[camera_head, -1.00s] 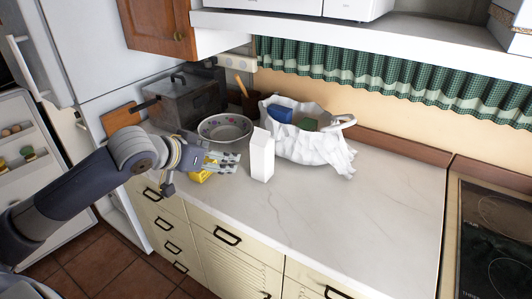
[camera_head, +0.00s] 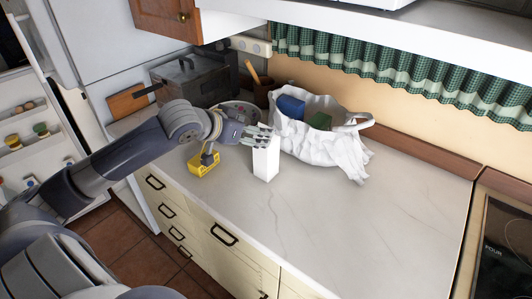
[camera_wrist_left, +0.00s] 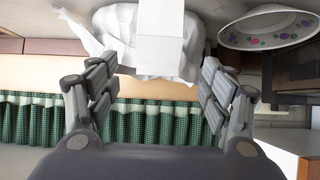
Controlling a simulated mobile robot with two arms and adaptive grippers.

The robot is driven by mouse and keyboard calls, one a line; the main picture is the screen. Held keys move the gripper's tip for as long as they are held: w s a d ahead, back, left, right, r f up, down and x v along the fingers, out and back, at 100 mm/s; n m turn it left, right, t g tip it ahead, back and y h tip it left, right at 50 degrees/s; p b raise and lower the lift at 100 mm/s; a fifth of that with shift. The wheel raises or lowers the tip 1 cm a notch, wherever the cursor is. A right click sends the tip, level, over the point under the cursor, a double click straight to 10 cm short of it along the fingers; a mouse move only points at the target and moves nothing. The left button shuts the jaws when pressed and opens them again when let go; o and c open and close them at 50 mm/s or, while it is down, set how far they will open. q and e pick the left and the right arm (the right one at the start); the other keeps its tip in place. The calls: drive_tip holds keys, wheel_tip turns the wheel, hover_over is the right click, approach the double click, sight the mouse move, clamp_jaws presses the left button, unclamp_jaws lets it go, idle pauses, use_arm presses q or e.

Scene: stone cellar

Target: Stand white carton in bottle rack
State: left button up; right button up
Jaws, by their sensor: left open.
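The white carton (camera_head: 265,163) stands upright on the pale countertop, beside the white bag. My left gripper (camera_head: 259,136) is open at the carton's upper left side. In the left wrist view, the carton (camera_wrist_left: 160,28) lies ahead of my open left gripper (camera_wrist_left: 158,72), between the lines of its fingers; contact cannot be told. An open refrigerator door with shelves (camera_head: 28,140) holding jars and small items is at the far left; no separate bottle rack can be made out. My right gripper is not in view.
A white bag (camera_head: 335,150) with items inside stands right of the carton. A yellow package (camera_head: 204,164) lies below my left wrist. A patterned bowl (camera_wrist_left: 268,27) and a dark metal box (camera_head: 190,80) are behind. The countertop (camera_head: 350,215) in front is clear.

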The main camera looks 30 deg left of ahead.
sight(266, 151)
use_arm(q)
drive_tip(key=p+x, duration=0.2)
drive_tip(key=x, duration=0.5)
drive_tip(key=shift+w+d+r, duration=0.15)
drive_tip(key=shift+w+f, duration=0.2)
drive_tip(key=shift+s, duration=0.1)
drive_tip(key=shift+c, duration=0.8)
clamp_jaws()
drive_tip(key=shift+r, duration=0.1)
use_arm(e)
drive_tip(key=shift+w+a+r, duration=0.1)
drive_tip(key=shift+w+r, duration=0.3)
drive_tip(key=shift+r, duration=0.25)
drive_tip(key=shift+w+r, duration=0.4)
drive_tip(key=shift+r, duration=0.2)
